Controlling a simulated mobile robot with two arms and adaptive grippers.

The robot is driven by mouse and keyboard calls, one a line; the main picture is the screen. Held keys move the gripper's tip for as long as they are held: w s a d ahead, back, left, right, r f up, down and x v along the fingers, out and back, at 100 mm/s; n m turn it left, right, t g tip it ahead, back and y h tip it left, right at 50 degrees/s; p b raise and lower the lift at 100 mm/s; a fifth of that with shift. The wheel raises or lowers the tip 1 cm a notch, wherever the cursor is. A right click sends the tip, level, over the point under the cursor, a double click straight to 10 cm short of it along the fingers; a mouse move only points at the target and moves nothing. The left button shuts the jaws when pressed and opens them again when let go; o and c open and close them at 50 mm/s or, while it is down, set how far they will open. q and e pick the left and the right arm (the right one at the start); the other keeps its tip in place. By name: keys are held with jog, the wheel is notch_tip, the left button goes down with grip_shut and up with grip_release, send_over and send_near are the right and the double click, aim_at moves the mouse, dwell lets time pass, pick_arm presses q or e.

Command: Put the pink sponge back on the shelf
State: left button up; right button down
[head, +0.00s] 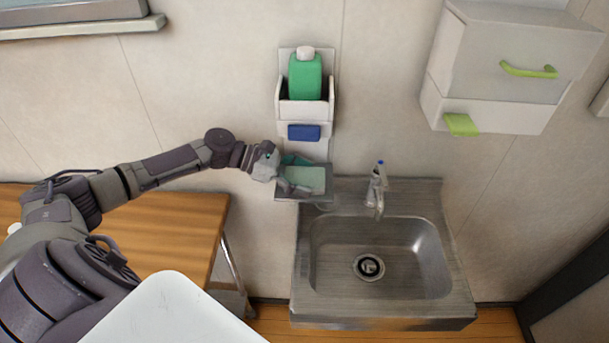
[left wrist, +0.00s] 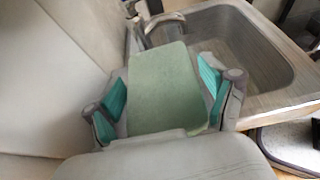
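No pink sponge shows in either view. A pale green sponge (head: 305,178) lies flat at the small grey metal shelf (head: 318,196) on the wall, left of the sink; it also shows in the left wrist view (left wrist: 167,85). My left gripper (head: 290,172) reaches it from the left. In the left wrist view its teal-padded fingers (left wrist: 163,92) stand on either side of the sponge, spread, with small gaps near the tips. The sponge hides part of the shelf. My right gripper is not in view.
A white wall holder (head: 283,112) with a green bottle (head: 305,78) and a blue sponge (head: 304,132) hangs above. The steel sink (head: 420,290) and tap (head: 376,190) are close on the right.

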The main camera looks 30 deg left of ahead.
aim_at(296, 175)
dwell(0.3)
pick_arm(q)
jog(key=shift+s+a+r, duration=0.1)
jog(key=b+v, duration=0.1)
jog(key=v, duration=0.5)
jog(key=shift+s+a+b, duration=0.15)
jog(key=shift+a+b, duration=0.2)
jog(key=shift+b, duration=0.05)
jog(key=shift+r+p+v, duration=0.2)
jog(key=shift+p+v, duration=0.3)
jog(key=shift+v, duration=2.05)
